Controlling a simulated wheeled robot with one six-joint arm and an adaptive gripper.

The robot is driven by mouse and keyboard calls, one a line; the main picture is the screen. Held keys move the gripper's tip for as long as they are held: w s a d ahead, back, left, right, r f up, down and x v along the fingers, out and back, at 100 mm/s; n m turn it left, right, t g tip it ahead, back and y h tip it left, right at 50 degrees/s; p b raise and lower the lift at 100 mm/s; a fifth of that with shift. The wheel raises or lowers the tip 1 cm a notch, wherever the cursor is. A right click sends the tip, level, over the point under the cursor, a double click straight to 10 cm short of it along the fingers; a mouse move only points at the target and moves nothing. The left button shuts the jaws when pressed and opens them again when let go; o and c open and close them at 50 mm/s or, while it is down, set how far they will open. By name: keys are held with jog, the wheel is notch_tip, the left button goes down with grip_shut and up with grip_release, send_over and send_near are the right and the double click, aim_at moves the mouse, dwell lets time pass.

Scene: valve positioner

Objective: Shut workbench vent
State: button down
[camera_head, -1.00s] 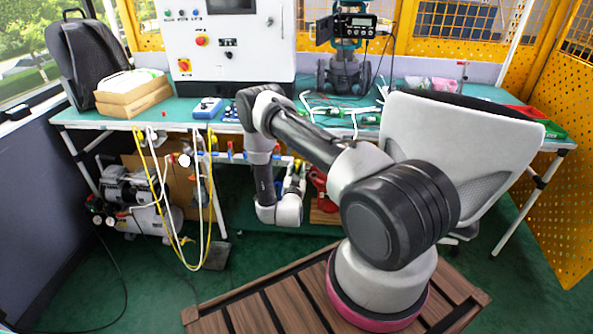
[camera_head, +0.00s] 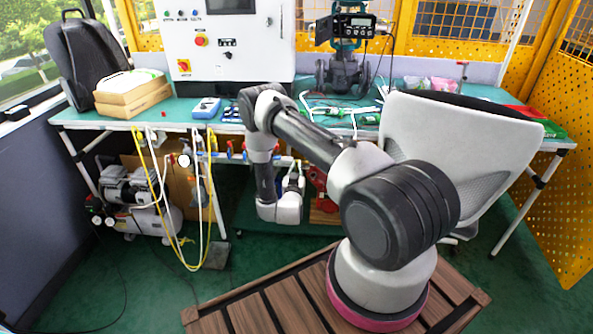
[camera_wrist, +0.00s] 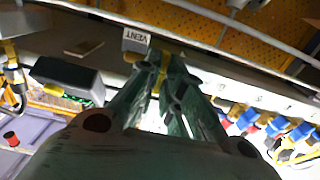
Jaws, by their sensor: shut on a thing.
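A grey tag reading VENT (camera_wrist: 136,40) shows in the wrist view at top centre, just beyond the fingertips. My gripper (camera_wrist: 160,68) reaches up the middle of the wrist view with its green-grey fingers close together. It is shut on a small yellow vent handle (camera_wrist: 157,82), which is mostly hidden between the fingers. The vent's body cannot be made out. In the head view my arm's wrist hangs below the bench front, and my fingers cannot be made out there.
The green workbench (camera_head: 185,112) carries a white control cabinet (camera_head: 235,50). A white chair (camera_head: 455,135) stands at right. Yellow and white hoses (camera_head: 160,200) hang at left. Several blue and red valve handles (camera_wrist: 250,118) are close by on the right in the wrist view.

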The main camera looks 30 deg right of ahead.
jog(key=c, duration=1.6)
grip_release()
jog(key=shift+o, duration=0.2)
jog(key=v, duration=1.2)
